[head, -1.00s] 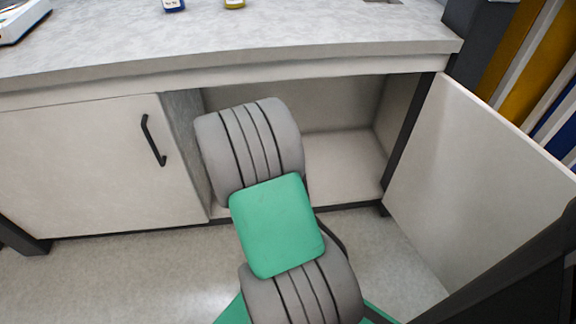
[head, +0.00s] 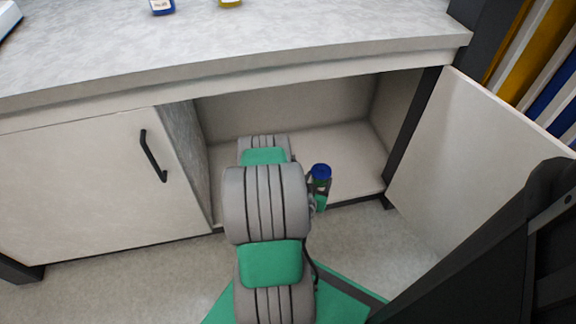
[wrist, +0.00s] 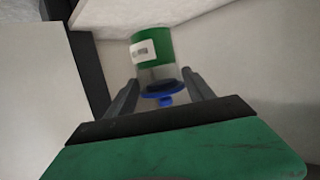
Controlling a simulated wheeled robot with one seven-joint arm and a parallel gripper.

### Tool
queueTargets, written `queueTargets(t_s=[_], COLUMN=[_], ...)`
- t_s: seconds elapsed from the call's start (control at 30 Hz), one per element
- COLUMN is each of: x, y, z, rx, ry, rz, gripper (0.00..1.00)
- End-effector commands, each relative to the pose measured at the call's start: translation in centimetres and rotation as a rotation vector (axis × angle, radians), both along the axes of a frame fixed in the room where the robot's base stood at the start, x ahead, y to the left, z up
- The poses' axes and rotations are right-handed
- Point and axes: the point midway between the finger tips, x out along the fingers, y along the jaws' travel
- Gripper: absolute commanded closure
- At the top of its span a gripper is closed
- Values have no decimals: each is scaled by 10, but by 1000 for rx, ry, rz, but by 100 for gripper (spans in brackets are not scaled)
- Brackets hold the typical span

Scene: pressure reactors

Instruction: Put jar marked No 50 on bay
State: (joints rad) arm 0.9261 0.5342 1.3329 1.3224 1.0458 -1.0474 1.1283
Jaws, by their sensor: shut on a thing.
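A jar (wrist: 152,52) with a green body, a white label and a blue lid shows in the wrist view between the two fingers. The mark on its label is too small to read. My gripper (wrist: 160,88) is shut on the jar near its lid end. In the head view the jar's blue lid (head: 321,171) shows just right of my arm, in front of the open cabinet compartment, with the lid upward. My arm hides most of the gripper there. I cannot tell which place is the bay.
The open cabinet compartment (head: 345,150) looks empty where it shows. Its open door (head: 475,150) stands at the right, and a closed door (head: 90,185) with a black handle is at the left. The countertop (head: 260,40) above holds a blue-labelled bottle (head: 162,6) and a yellow one (head: 230,3).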

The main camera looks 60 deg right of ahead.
Motion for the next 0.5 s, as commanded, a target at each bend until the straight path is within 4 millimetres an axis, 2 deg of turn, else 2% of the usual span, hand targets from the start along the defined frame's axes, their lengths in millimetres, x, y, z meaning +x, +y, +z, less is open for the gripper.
queueTargets(t_s=[0.17,0.47,0.5], x=[11,62,67], y=[-13,-62,-67], z=[-12,-45,-55], rx=[-4,-5,-2], ry=[-2,-5,-2], rz=[-2,-1,-2], gripper=[100,100,100])
